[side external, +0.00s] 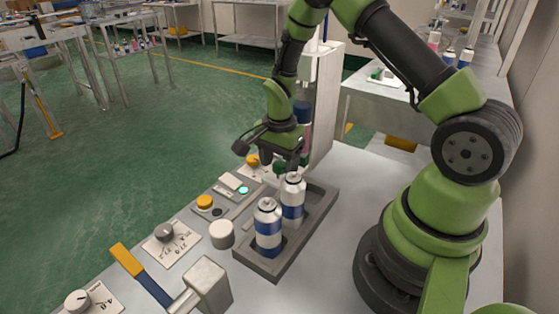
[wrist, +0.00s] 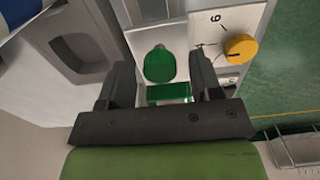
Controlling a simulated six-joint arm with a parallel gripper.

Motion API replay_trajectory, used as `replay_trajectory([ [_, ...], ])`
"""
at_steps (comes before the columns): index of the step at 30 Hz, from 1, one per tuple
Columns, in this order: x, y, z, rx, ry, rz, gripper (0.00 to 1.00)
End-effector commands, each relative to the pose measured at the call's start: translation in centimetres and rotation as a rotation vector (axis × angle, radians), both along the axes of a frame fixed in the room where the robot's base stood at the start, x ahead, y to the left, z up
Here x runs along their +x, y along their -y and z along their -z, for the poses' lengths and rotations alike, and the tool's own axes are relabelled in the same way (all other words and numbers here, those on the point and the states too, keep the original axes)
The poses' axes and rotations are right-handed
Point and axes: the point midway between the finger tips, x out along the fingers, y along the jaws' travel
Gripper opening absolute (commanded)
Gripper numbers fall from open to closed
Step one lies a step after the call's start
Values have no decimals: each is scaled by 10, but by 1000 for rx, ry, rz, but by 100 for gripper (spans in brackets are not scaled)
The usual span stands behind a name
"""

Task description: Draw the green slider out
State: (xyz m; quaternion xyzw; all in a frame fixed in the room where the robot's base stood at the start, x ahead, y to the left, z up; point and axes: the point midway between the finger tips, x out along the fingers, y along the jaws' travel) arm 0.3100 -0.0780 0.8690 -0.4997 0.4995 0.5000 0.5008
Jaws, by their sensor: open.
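The green slider shows in the wrist view as a rounded green knob (wrist: 160,66) with a green block (wrist: 169,92) close by, on a pale plate. In the side external view a small green part (side external: 279,168) shows just under my gripper (side external: 283,160), partly hidden by it and by a can. My gripper (wrist: 162,78) is open in the wrist view. Its two dark fingers stand on either side of the green knob, with gaps visible. I cannot tell how far above the plate the fingertips are.
Two blue-and-white cans (side external: 268,228) stand in a grey tray (side external: 322,207) close to my gripper. A yellow dial (wrist: 240,48) sits right of the fingers. A lever with an orange handle (side external: 126,259) and a white round cap (side external: 221,234) stand nearer the front.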

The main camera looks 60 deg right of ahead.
Motion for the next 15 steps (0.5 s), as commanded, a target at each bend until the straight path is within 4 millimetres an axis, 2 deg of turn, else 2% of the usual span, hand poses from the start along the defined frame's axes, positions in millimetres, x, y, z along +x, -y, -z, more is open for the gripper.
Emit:
replay_trajectory([
  [6, 0, 0, 0, 0, 1, 0, 59],
  [8, 0, 0, 0, 0, 0, 0, 47],
  [14, 0, 0, 0, 0, 0, -1, 1],
  [15, 0, 0, 0, 0, 0, -1, 0],
])
